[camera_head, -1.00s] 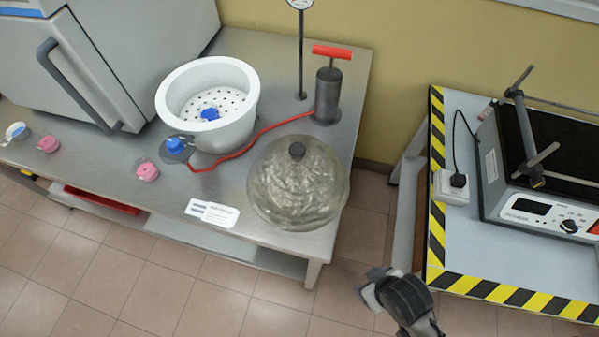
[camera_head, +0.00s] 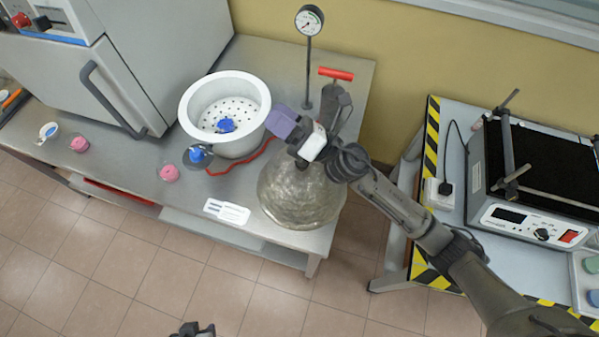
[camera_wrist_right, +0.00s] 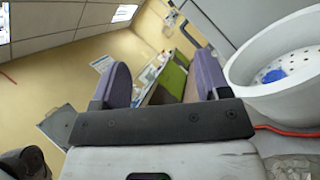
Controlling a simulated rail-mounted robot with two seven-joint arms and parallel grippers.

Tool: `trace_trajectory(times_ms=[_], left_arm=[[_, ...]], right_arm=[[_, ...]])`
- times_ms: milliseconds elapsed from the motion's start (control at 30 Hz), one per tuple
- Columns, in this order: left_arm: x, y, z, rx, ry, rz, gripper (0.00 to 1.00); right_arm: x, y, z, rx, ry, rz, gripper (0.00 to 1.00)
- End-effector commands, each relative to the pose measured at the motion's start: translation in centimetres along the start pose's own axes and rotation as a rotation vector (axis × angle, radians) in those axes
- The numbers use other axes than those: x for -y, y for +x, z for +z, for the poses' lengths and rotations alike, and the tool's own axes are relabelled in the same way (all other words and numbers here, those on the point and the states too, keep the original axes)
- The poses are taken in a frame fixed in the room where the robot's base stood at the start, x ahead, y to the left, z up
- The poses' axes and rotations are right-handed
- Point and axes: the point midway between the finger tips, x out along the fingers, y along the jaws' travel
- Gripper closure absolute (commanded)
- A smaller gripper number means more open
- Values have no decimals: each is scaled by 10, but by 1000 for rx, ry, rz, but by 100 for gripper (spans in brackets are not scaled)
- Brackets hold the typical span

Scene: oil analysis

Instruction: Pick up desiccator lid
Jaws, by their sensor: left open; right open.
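The desiccator lid (camera_head: 300,198) is a clear, mottled glass dome lying on the metal table near its front right corner. That gripper is above the lid's far side, with open, empty purple fingers. The right wrist view shows the two fingers apart (camera_wrist_right: 163,80), and a bit of glass, likely the lid (camera_wrist_right: 290,166), at the bottom right corner. My left gripper (camera_head: 192,330) only just shows at the bottom edge, over the floor, away from the lid.
The white desiccator bowl (camera_head: 200,94) with a perforated plate stands left of the lid. A pump with a red handle (camera_head: 336,74) and a gauge (camera_head: 309,20) stand behind. A red hose, a label card (camera_head: 227,211) and pink caps lie nearby. A striped side table (camera_head: 418,255) is at right.

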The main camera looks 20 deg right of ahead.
Motion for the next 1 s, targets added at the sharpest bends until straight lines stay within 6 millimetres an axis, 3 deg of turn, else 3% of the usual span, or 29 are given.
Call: trace_trajectory(times_ms=[33,100,200,300,400,533,700,900,1000], left_arm=[[0,-12,-4,-2,-3,2,57],[-1,-19,-7,-2,-6,4,57],[-1,-30,-10,-2,-7,5,57],[0,-40,-14,-2,-7,5,57],[0,-50,-17,-2,-7,5,57],[1,-62,-20,-2,-5,4,57],[3,-72,-23,-1,0,0,57],[5,-77,-25,0,5,-5,57],[5,-78,-25,0,6,-5,57]], right_arm=[[-23,19,-6,-110,-136,100,31],[-44,32,-24,-266,-326,239,31],[-61,38,-49,-495,-589,435,31],[-62,33,-69,-738,-837,627,31],[-51,19,-75,-991,-1051,809,31],[-26,-3,-60,-1319,-1248,1011,31],[1,-26,-21,-1683,-1360,1193,31],[14,-40,16,-1934,-1367,1290,31],[19,-45,20,-1984,-1361,1308,31]])
